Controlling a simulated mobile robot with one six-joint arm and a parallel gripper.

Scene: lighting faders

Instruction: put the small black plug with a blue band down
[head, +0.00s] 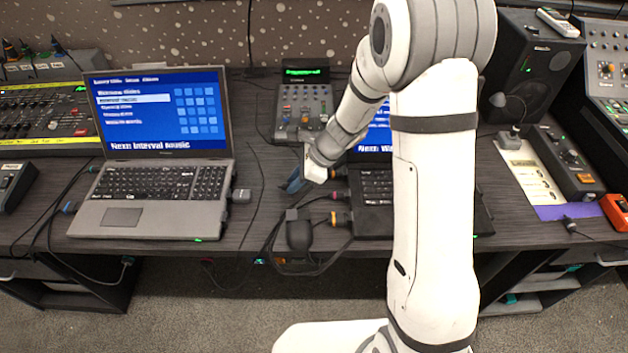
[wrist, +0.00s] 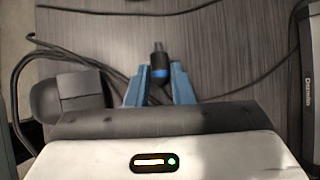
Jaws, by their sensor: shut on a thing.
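The small black plug with a blue band (wrist: 159,62) is between the blue fingers of my gripper (wrist: 159,90) in the wrist view. My gripper is shut on it, and the plug's black end points away from the palm. Grey desk surface shows beyond it. In the head view my gripper (head: 294,184) is over the desk between the two laptops, and the plug cannot be made out there. Whether the plug touches the desk cannot be told.
An open laptop (head: 150,185) stands left and a second laptop (head: 375,190), partly behind my arm, stands right. A black rounded device (head: 298,232) with coiled cables lies nearer the front edge. A small mixer (head: 303,105) stands behind. A strip of desk between is bare.

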